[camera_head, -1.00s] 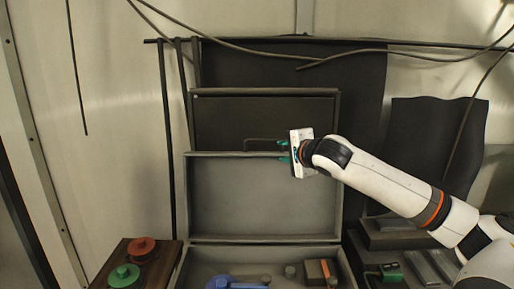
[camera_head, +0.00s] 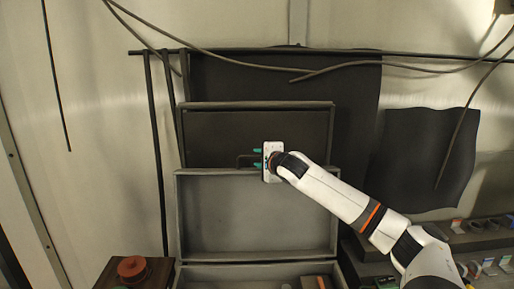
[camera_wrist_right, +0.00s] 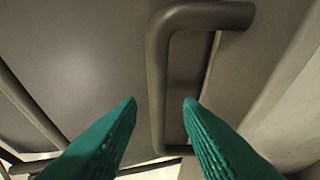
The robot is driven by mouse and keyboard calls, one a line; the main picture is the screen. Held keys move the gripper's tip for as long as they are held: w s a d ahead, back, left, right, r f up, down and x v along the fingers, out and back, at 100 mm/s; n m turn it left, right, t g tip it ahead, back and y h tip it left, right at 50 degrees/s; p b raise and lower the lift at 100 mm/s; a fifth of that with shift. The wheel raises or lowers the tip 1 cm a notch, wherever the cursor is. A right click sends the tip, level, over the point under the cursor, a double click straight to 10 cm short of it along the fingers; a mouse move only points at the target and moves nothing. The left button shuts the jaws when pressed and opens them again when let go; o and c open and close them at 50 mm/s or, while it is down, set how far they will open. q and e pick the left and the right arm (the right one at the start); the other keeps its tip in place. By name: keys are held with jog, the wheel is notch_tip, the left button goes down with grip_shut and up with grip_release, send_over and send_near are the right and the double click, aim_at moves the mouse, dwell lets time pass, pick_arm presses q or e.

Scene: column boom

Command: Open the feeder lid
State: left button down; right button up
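The grey feeder lid (camera_head: 255,215) stands upright behind its box, seen in the head view. A dark bar handle (camera_head: 240,158) shows at the lid's top edge, in front of a dark framed panel. My right gripper (camera_head: 257,160) comes in from the right at the handle, its teal fingers pointing left. In the right wrist view, the handle (camera_wrist_right: 157,85) passes between the two teal fingers (camera_wrist_right: 160,103), which are apart with visible gaps on both sides. The handle's right part is hidden behind my gripper in the head view. My left gripper is not in view.
The dark framed panel (camera_head: 225,138) rises behind the lid. A red knob (camera_head: 131,269) sits on a wooden block at lower left. Dark cables and a rail (camera_head: 420,58) cross the back wall. Small items lie on shelves (camera_head: 480,240) at lower right.

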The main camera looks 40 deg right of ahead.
jog(key=shift+p+x, duration=0.35)
jog(key=shift+x, duration=0.8)
grip_shut()
